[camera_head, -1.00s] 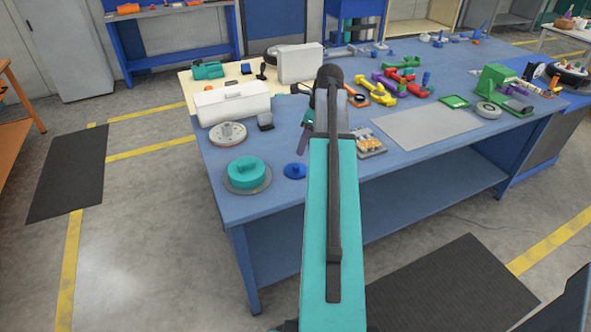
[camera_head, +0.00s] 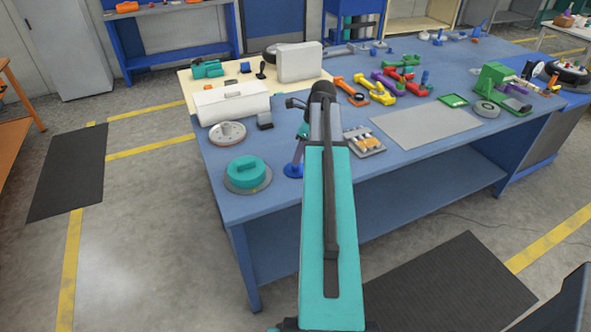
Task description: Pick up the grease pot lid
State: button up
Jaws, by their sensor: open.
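A small round blue piece with a raised middle, which looks like the grease pot lid (camera_head: 291,171), lies on the blue workbench (camera_head: 228,207) near its front left. My gripper (camera_head: 297,160) is open, mostly hidden behind my teal arm. One dark finger shows, slanting down right at the blue lid. I cannot tell whether it touches the lid.
A teal round piece with a handle (camera_head: 246,171) sits on a grey disc just left of the lid. A grey disc with holes (camera_head: 228,133) and a white toolbox (camera_head: 232,103) stand behind. A tray with small parts (camera_head: 364,142) is to the right.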

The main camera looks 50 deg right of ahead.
aim_at(296, 168)
jog(key=shift+f, duration=0.15)
jog(key=shift+p+x, duration=1)
jog(key=shift+x, duration=1.4)
jog(key=shift+d, duration=0.1)
jog(key=shift+c, duration=0.6)
jog(key=c, duration=1)
